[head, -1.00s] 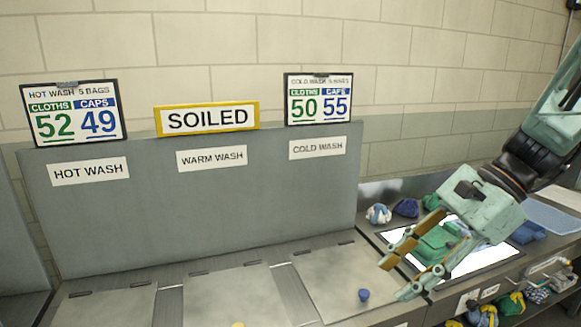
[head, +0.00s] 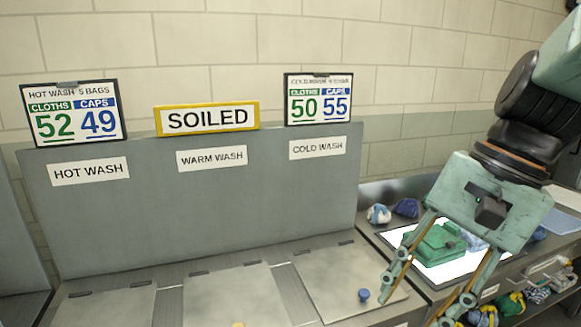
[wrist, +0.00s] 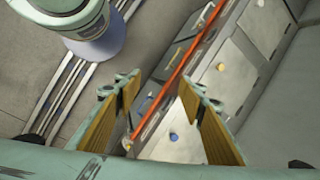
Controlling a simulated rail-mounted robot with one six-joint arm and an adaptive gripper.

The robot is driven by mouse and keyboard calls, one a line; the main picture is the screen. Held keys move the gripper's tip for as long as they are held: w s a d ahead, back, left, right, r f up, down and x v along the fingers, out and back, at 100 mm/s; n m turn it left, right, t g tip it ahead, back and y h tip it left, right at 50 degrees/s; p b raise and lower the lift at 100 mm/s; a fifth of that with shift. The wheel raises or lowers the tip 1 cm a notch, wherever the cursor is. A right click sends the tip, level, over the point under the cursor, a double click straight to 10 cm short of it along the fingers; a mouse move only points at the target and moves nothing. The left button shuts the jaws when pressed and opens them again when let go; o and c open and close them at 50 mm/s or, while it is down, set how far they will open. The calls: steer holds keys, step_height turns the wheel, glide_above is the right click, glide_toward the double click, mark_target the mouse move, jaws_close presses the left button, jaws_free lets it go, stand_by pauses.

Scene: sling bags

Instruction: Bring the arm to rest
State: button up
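My gripper (head: 412,298) is open and empty in the head view, with its fingers pointing down in front of the counter at the right. In the wrist view its two fingers with tan pads (wrist: 160,112) stand wide apart, with nothing between them but a distant view of the counter and floor. My arm comes in from the upper right of the head view.
A lidded counter with a blue knob (head: 364,295) lies left of my gripper. Behind it, a green bag (head: 436,245) lies on a lit white panel (head: 455,268), with a white-and-blue bundle (head: 379,214) nearby. A shelf below holds colourful bundles (head: 510,304).

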steer(key=s+d+r+n+t+h, duration=0.2)
steer(key=s+r+n+t+h, duration=0.1)
steer(key=s+n, duration=0.5)
steer(key=shift+s+r+n+t+h, duration=0.3)
steer(key=shift+s+r+h, duration=0.1)
steer(key=shift+s, duration=0.95)
